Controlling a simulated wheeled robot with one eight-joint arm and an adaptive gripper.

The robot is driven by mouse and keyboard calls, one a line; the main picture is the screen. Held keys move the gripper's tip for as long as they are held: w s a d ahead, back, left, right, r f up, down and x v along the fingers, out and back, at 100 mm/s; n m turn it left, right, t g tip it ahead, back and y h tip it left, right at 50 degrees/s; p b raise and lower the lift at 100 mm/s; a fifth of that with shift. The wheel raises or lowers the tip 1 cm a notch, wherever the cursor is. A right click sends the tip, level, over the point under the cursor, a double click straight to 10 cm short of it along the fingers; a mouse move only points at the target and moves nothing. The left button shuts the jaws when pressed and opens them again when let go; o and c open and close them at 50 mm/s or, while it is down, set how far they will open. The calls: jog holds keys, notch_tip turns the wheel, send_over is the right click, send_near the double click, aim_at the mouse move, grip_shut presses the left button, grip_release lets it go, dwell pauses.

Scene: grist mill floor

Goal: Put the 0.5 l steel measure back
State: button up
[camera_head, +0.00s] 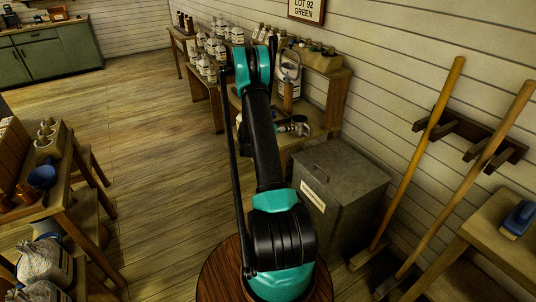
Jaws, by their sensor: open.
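My arm rises through the middle of the head view, and its far end is partly hidden behind its own links. My gripper (301,128) shows small beyond the upper link, low at the wooden shelf stand (335,100) by the wall; it is open. The 0.5 l steel measure cannot be made out for certain. Small greyish shapes near the gripper are too small to tell apart. A large pale container with a label (289,90) stands behind my arm at the stand.
A grey lidded bin (342,185) stands right of my arm, close to the stand. Two long wooden handles (425,150) lean on the right wall rack. A bench with a blue funnel (42,177) is at left. The plank floor (145,130) between is clear.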

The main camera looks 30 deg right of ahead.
jog(key=s+a+r+n+t+y, duration=0.1)
jog(key=s+a+r+n+y, duration=0.1)
jog(key=s+a+r, duration=0.3)
jog(key=s+a+r+n+y, duration=0.1)
jog(key=s+a+r+y, duration=0.2)
jog(key=a, duration=0.5)
jog(key=s+a+r+n+t+y, duration=0.1)
jog(key=s+a+r+n+y, duration=0.15)
jog(key=s+a, duration=0.3)
jog(key=s+a+n+y, duration=0.4)
jog(key=s+a+y, duration=0.3)
jog(key=s+a, duration=1.3)
jog(key=shift+s+f+t, duration=0.25)
jog(key=shift+s+t, duration=0.05)
jog(key=shift+s, duration=0.25)
